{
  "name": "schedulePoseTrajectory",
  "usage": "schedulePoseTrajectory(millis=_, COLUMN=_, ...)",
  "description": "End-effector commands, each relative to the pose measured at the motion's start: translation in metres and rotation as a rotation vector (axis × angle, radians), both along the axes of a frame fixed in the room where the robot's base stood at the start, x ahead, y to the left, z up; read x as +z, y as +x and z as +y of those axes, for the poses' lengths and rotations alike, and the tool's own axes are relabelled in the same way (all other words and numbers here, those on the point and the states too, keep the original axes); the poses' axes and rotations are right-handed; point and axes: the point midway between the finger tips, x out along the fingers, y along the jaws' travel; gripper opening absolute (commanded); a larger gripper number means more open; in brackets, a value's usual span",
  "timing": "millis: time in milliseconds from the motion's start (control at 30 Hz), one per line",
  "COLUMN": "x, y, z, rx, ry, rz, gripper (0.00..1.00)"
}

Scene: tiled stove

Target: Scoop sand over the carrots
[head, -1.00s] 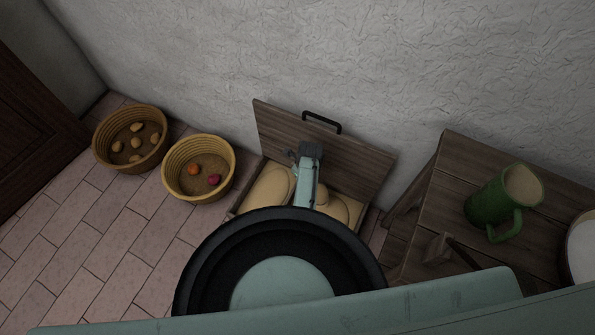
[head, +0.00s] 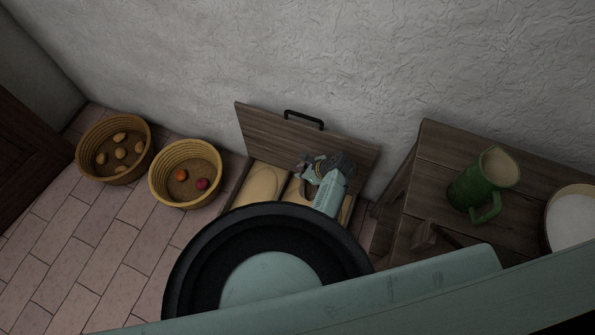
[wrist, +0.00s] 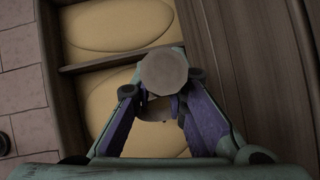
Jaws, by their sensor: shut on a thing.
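A wooden chest (head: 232,188) stands open against the wall, its lid (head: 300,135) upright. A divider splits it into two sand-filled compartments; the left sand (head: 263,184) shows a smooth oval mound. My gripper (head: 318,166) is over the right compartment. In the wrist view my gripper (wrist: 160,100) is shut on a scoop-like tool, whose pale, many-sided end (wrist: 166,72) points at the camera. The tool's lower part is mostly hidden between the fingers. I cannot make out carrots in the chest. A small orange round thing (head: 181,175) lies in the yellow basket; I cannot tell if it is a carrot.
The yellow basket (head: 160,190) also holds a dark red thing (head: 202,184). A brown basket (head: 88,165) with several potato-like things stands further left. On the right a wooden table (head: 440,160) bears a green jug (head: 475,185) and a round white-filled container (head: 572,222). Tiled floor is free at left.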

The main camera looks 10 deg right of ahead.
Motion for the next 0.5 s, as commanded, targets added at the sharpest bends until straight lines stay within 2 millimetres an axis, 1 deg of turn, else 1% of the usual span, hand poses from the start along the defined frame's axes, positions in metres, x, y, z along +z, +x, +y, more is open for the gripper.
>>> schedulePoseTrajectory(millis=33, x=0.001, y=-0.002, z=-0.004, rx=-0.005, ry=0.018, rz=-0.012, gripper=0.0)
schedulePoseTrajectory(millis=500, x=0.008, y=-0.019, z=-0.03, rx=-0.004, ry=0.176, rz=-0.121, gripper=0.0)
